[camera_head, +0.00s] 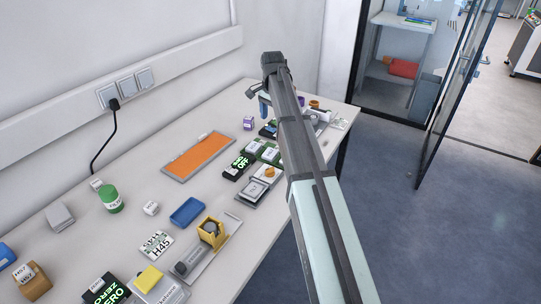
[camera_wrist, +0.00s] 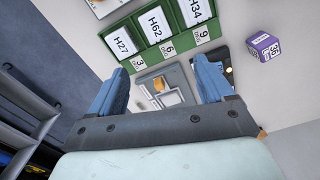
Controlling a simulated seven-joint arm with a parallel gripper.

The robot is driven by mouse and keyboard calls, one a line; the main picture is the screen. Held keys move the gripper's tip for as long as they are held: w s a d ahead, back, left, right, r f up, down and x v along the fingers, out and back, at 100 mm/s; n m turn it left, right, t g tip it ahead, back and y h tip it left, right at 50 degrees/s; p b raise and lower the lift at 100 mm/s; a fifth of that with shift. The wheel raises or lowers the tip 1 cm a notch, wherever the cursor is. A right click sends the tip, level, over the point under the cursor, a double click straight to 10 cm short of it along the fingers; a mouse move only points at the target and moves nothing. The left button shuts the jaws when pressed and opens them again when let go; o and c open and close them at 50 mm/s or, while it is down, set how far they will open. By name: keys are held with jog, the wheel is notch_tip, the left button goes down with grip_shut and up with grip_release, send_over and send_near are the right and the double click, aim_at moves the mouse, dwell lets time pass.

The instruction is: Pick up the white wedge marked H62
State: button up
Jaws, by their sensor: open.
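The white wedge marked H62 (camera_wrist: 155,26) sits in the middle slot of a green holder (camera_wrist: 168,46) at the top of the wrist view. A white wedge marked H27 (camera_wrist: 122,42) is on its left and one marked H34 (camera_wrist: 194,12) on its right. The numbers 3, 6 and 9 show on the holder below them. My gripper (camera_wrist: 163,86) is open and empty, its two blue fingers apart and lower in the picture than the holder. In the head view my gripper (camera_head: 262,104) is above the far part of the table, partly hidden by my arm.
A grey tray with an orange piece (camera_wrist: 158,87) shows between the fingers. A purple box (camera_wrist: 264,46) lies right of the holder. In the head view an orange panel (camera_head: 200,154), a blue tray (camera_head: 187,211) and a yellow holder (camera_head: 212,232) stand on the table (camera_head: 150,187).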

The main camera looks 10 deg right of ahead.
jog(key=n, duration=0.3)
send_over(272, 150)
notch_tip(272, 150, down, 8)
jog(key=shift+w+f, duration=0.1)
jog(key=shift+f, duration=0.15)
jog(key=shift+w+d+f, duration=0.1)
jog(key=shift+d+f, duration=0.1)
jog(key=shift+f, duration=1.15)
jog(key=shift+w+d+f, duration=0.1)
jog(key=shift+d+f, duration=0.1)
jog(key=shift+f, duration=1.1)
jog(key=c, duration=1.1)
